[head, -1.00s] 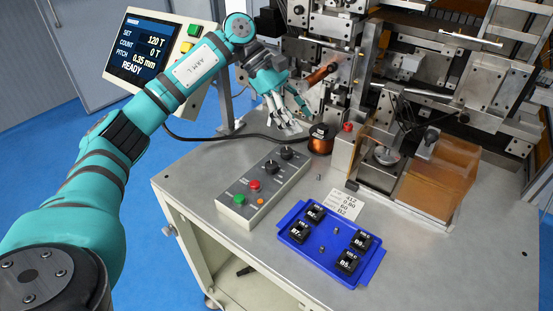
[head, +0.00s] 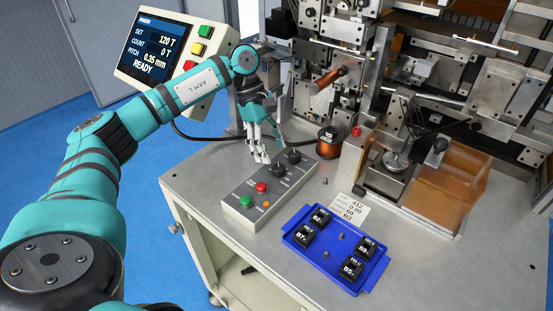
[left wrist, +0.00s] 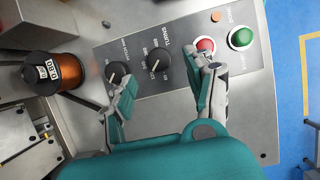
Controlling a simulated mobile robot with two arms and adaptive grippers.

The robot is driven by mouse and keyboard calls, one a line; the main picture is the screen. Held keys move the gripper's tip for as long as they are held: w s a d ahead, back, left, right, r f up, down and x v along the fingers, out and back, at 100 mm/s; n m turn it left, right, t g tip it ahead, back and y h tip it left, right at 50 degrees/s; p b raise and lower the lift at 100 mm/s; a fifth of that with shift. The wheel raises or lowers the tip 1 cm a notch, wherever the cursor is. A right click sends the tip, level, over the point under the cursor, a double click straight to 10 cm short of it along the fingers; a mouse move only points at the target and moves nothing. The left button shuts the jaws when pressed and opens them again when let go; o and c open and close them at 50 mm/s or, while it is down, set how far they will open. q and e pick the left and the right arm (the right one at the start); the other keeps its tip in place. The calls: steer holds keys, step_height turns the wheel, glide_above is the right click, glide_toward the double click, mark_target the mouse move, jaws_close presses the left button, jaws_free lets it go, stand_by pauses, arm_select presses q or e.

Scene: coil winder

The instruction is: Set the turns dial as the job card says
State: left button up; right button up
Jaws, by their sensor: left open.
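The control box (head: 262,188) carries two black dials. The turns dial (head: 278,170) is the one nearer the red button; it also shows in the left wrist view (left wrist: 157,63) with "TURNS" beside it. My left gripper (head: 262,158) is open above the box. In the left wrist view its fingers (left wrist: 170,80) spread to either side of the turns dial, one near the pitch dial (left wrist: 117,72), the other by the red button (left wrist: 204,44); no contact is visible. The job card (head: 349,208) lies behind the blue tray; its small lines seem to include 0.80 and 60. My right gripper is out of view.
The screen (head: 163,45) reads SET 120 T, COUNT 0 T, PITCH 0.35 mm, READY. A green button (head: 246,202) sits on the box. A copper wire spool (head: 328,142) stands behind it. A blue tray (head: 329,273) holds several black parts. The winder fills the back.

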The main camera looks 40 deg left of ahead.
mark_target(278, 166)
arm_select(q)
steer(key=shift+p+x, duration=0.45)
steer(key=shift+x, duration=2.05)
jaws_close()
